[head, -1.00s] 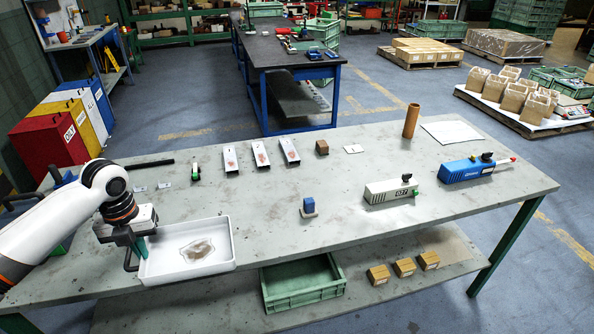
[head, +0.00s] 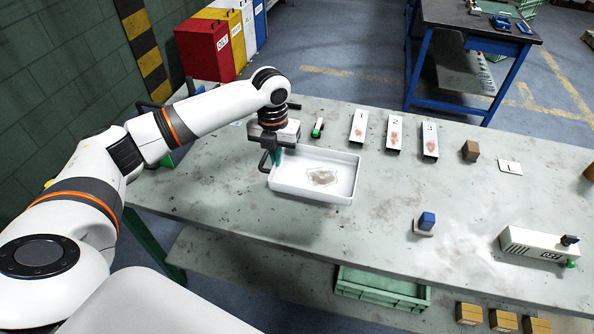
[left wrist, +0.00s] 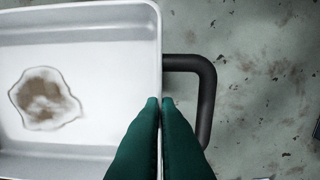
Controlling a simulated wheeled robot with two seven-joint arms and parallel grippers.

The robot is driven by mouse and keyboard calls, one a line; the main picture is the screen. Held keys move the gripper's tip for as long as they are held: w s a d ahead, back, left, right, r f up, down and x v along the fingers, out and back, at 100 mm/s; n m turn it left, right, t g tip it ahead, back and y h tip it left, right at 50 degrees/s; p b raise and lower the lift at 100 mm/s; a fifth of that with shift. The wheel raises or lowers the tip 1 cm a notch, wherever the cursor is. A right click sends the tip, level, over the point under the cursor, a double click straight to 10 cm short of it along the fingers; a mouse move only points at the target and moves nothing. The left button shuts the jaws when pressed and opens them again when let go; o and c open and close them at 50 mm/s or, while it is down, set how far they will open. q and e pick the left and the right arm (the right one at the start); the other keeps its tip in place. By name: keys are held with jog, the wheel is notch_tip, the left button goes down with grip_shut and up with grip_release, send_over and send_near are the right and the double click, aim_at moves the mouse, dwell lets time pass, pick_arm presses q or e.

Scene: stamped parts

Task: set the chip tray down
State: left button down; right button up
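The chip tray (head: 314,193) is a shallow white rectangular tray with a brownish patch on its floor. It looks level at or just over the grey table; I cannot tell if its underside touches. My left gripper (head: 277,158) is at the tray's left end, its green fingers pointing down. In the left wrist view the fingers (left wrist: 160,103) are close together on the rim of the tray (left wrist: 75,152), beside a black loop handle (left wrist: 209,88). My right gripper is not in view.
Behind the tray stand a small green-and-white item (head: 317,128) and numbered white plates (head: 359,128). A blue block on a pale base (head: 426,222) is to the right. Bare table (head: 380,185) lies right of the tray. A green crate (head: 382,289) sits below the front edge.

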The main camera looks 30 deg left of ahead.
aim_at(277, 169)
pick_arm(q)
jog(key=f, duration=0.4)
jog(key=shift+w+f, duration=0.15)
jog(key=shift+w, duration=0.05)
jog(key=shift+s+f, duration=0.15)
jog(key=shift+f, duration=0.4)
notch_tip(277, 169, down, 3)
jog(key=shift+r+p, duration=0.1)
jog(key=shift+p, duration=0.25)
jog(key=c, duration=1.7)
grip_release()
